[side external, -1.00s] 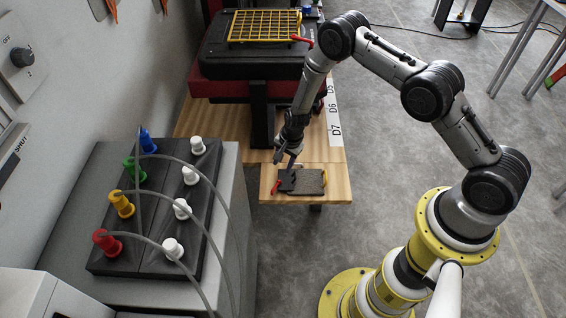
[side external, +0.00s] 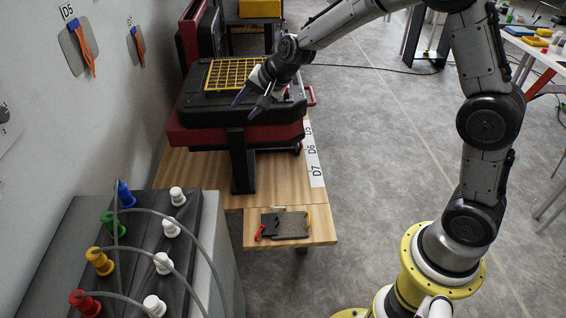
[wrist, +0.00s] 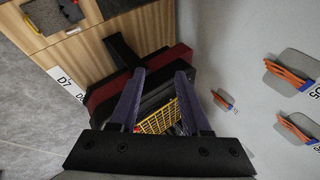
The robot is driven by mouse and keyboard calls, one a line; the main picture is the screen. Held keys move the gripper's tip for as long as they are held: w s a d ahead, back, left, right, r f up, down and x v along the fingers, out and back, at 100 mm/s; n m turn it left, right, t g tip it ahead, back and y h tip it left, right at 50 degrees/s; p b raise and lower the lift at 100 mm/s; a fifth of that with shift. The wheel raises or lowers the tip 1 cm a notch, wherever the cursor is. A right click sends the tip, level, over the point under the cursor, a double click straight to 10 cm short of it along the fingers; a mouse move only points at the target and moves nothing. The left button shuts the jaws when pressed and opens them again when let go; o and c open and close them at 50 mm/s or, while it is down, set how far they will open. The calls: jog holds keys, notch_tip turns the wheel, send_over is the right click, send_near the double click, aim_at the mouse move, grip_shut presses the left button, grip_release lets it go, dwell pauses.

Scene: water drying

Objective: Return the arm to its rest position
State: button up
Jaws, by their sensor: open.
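My gripper (side external: 248,106) is open, with nothing between its fingers. In the side external view it appears over the front of a black and red machine (side external: 222,138), beside the yellow grid (side external: 228,74) on top. I cannot tell its exact height above the machine. In the wrist view the two dark purple fingers of my gripper (wrist: 160,73) are spread wide, and the yellow grid (wrist: 160,118) shows between and beyond them. My arm reaches up from its yellow base at the right and across to the machine.
A small wooden shelf (side external: 321,232) holds a grey plate (side external: 292,225) with a red clip. A dark box (side external: 185,245) with several coloured and white knobs and grey cables stands at lower left. Orange-handled tools (side external: 83,47) hang on the wall. The floor at right is mostly open.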

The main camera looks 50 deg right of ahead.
jog(key=s+r+n+t, duration=0.1)
jog(key=s+r+n, duration=0.2)
jog(key=s+r, duration=0.55)
jog(key=s+r+n, duration=0.3)
jog(key=s+r, duration=0.3)
jog(key=s, duration=0.5)
jog(key=s+f+n+g, duration=0.1)
jog(key=s+f+n, duration=0.1)
jog(key=s, duration=0.3)
jog(key=s+d+f+n+g, duration=0.1)
jog(key=s+f+n, duration=0.1)
jog(key=s, duration=0.4)
jog(key=s+d+f+n+g+h, duration=0.1)
jog(key=s+f+n, duration=0.1)
jog(key=s, duration=0.4)
jog(key=shift+f+n, duration=0.3)
jog(key=shift+f, duration=0.15)
